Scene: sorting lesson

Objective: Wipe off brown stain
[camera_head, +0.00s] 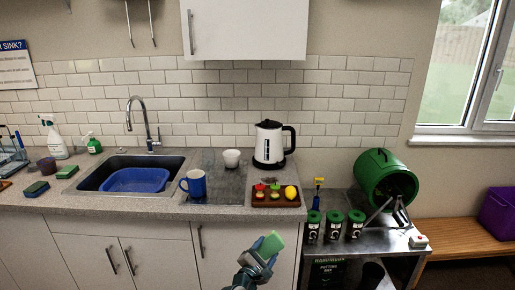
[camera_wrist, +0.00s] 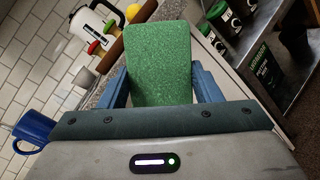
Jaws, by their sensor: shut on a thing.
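My gripper (camera_head: 264,258) is shut on a green sponge (camera_head: 271,243), in front of the cabinet doors and below the counter's front edge. In the wrist view the sponge (camera_wrist: 160,62) stands upright between the two blue fingers (camera_wrist: 160,95). A small brownish patch (camera_head: 270,180) shows on the counter (camera_head: 225,211) between the kettle and the brown tray. It is too small to tell surely whether it is the stain. No other brown mark is clear.
A brown tray (camera_head: 260,204) with small items and a lemon sits at the counter's right end. A blue mug (camera_head: 194,184), white cup (camera_head: 232,158) and kettle (camera_head: 268,145) stand nearby. The sink (camera_head: 92,181) is left. A lower metal table (camera_head: 345,246) holds several cans.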

